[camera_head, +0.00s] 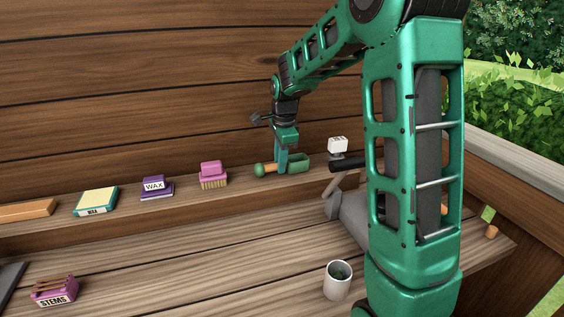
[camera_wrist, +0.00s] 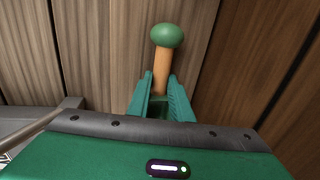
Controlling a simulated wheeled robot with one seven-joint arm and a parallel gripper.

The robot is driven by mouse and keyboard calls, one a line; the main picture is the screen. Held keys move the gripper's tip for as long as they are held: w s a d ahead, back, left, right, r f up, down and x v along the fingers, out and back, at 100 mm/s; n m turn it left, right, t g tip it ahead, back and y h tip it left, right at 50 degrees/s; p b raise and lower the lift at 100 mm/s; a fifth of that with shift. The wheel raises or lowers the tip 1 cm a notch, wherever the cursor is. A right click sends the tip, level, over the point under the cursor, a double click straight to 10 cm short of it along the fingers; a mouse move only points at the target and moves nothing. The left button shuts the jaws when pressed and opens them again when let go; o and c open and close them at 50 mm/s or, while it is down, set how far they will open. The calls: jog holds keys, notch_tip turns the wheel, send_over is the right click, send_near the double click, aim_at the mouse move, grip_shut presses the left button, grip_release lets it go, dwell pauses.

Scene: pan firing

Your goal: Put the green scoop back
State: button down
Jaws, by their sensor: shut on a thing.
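The green scoop (camera_head: 297,164) has an open green bowl to the right and an orange handle with a round green knob to the left. It is at the back shelf, beside the pink brush; I cannot tell whether it touches the shelf. My gripper (camera_head: 281,168) points down and is shut on the scoop at its handle. In the wrist view the handle (camera_wrist: 161,72) and green knob stick out beyond the fingers of my gripper (camera_wrist: 160,105). The bowl is hidden in the wrist view.
The back shelf (camera_head: 110,216) also holds a pink brush (camera_head: 213,174), a purple wax box (camera_head: 155,187), a yellow box (camera_head: 96,201) and a white block (camera_head: 337,145). A white cup (camera_head: 338,280) and a pink stems box (camera_head: 54,290) stand on the bench. The bench middle is clear.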

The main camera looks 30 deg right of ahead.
jog(key=c, duration=1.6)
grip_release()
jog(key=shift+f, duration=0.15)
jog(key=r, duration=0.3)
jog(key=s+r, duration=0.1)
jog(key=r, duration=0.6)
jog(key=shift+s+a+r, duration=0.3)
jog(key=shift+s, duration=0.1)
jog(key=shift+s, duration=0.1)
